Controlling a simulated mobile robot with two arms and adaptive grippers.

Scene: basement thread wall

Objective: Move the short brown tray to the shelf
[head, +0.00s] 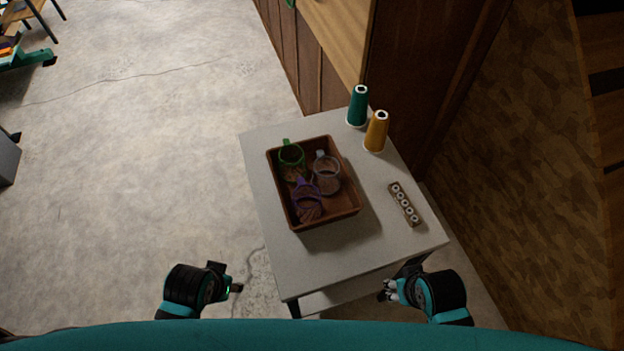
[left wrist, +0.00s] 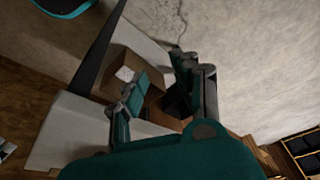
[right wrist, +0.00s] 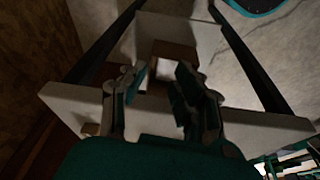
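I cannot tell which surface is the shelf.
The pale table (head: 310,265) also holds a green thread cone (head: 357,107), a yellow thread cone (head: 376,132) and a small bobbin holder (head: 405,204) right of the tray. A wooden cabinet (head: 410,75) stands behind the table. Open concrete floor (head: 150,130) lies to the left.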

